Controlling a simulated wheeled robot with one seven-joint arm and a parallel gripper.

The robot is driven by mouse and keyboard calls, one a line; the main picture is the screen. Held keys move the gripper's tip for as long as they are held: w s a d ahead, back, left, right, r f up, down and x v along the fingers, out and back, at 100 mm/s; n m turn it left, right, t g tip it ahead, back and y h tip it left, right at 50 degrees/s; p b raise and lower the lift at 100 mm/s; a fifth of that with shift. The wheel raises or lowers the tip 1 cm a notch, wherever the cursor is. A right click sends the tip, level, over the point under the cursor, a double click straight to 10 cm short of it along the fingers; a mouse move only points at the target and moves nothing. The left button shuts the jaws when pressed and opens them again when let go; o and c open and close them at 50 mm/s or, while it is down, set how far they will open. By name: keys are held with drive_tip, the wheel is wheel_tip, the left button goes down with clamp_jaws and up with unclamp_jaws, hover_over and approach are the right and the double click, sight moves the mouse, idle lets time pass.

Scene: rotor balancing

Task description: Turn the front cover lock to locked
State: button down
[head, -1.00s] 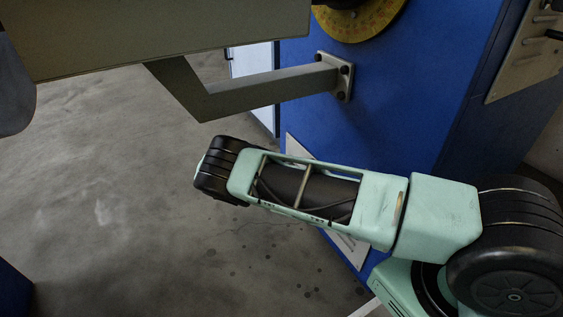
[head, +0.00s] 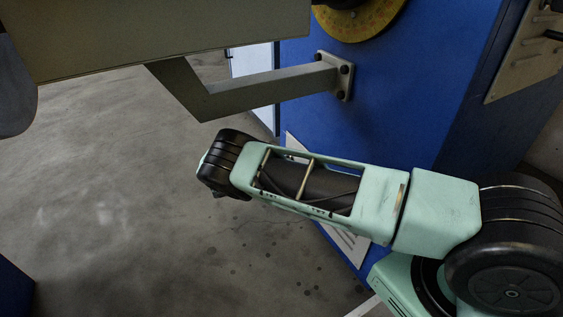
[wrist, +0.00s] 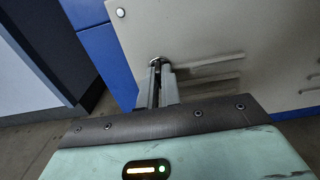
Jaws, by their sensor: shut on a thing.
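In the wrist view, my gripper (wrist: 160,84) is shut on the small metal front cover lock (wrist: 155,62), which sits on the beige cover panel (wrist: 210,30). The two grey fingers lie close together, and their tips are at the lock. Most of the lock is hidden by the fingertips, so I cannot tell which way it is turned. In the head view my gripper and the lock do not show.
The blue machine cabinet (head: 400,90) carries a grey bracket arm (head: 265,90) and a yellow dial (head: 362,22). The panel has several slots (wrist: 212,68) right of my fingers. Open concrete floor (head: 100,190) lies left of my arm.

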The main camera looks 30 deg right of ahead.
drive_tip(key=shift+f, duration=0.1)
drive_tip(key=c, duration=1.6)
unclamp_jaws()
drive_tip(key=a+b, duration=0.1)
drive_tip(key=a, duration=1.6)
drive_tip(key=shift+a, duration=0.3)
